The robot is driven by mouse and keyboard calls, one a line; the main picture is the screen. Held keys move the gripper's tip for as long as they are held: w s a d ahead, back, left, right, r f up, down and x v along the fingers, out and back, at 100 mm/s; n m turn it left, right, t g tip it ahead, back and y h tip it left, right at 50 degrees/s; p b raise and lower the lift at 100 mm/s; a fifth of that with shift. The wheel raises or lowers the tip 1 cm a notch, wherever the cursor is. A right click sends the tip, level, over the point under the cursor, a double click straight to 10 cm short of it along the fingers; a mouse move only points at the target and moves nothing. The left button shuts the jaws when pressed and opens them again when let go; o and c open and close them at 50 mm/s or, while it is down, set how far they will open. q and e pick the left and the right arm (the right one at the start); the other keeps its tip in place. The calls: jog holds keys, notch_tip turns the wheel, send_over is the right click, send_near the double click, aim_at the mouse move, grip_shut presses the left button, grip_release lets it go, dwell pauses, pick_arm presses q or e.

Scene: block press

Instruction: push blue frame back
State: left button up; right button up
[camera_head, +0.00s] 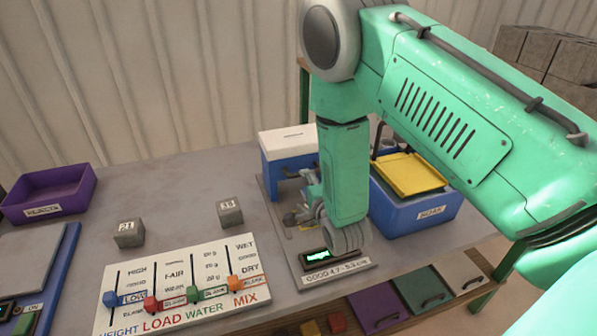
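A blue frame (276,177) with a white top stands at the back of a grey base plate, in the middle of the table. My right arm comes in from the right and its forearm hangs down just in front of the frame, hiding its right side. My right gripper (300,211) shows only in part, as grey finger parts left of the forearm, low over the plate and close to the frame. Whether it touches the frame, and how wide its fingers are, is hidden. My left gripper is not in view.
A lit display (318,256) sits at the plate's front. A blue bin (412,213) with a yellow lid stands right. Two grey blocks, (129,233) and (230,212), a slider board (180,285), a purple rejects bin (48,193) and a blue-edged unit (66,262) lie left.

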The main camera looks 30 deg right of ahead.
jog(key=x, duration=0.5)
jog(key=shift+w+d+f, duration=0.1)
jog(key=shift+d, duration=0.2)
jog(key=shift+w+a, duration=0.1)
jog(key=shift+a, duration=0.2)
grip_shut()
jog(key=shift+d, duration=0.1)
